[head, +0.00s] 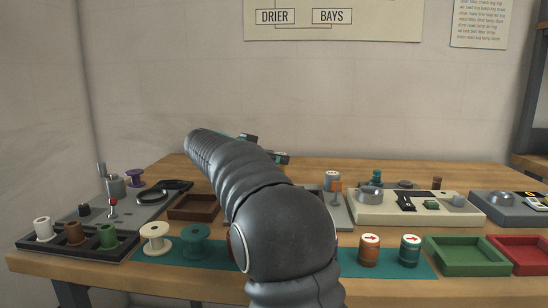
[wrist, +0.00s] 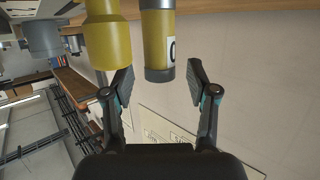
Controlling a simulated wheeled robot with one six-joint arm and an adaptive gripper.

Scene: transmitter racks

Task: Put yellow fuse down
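In the wrist view a yellow fuse (wrist: 158,42) with a grey end cap and a white label lies between and just beyond my fingers. My gripper (wrist: 159,84) is open, with a visible gap between each finger and the fuse. A second, wider yellow object with a narrower neck (wrist: 106,40) is close by on the left. In the head view my gripper (head: 266,148) points away over the back of the bench, partly behind my arm.
The wooden bench (head: 180,172) holds spools, a brown tray (head: 194,207), an orange canister (head: 369,250), a teal canister (head: 410,250), a green tray (head: 451,270), a red tray (head: 503,269) and a cream panel (head: 434,213). The wall stands close behind.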

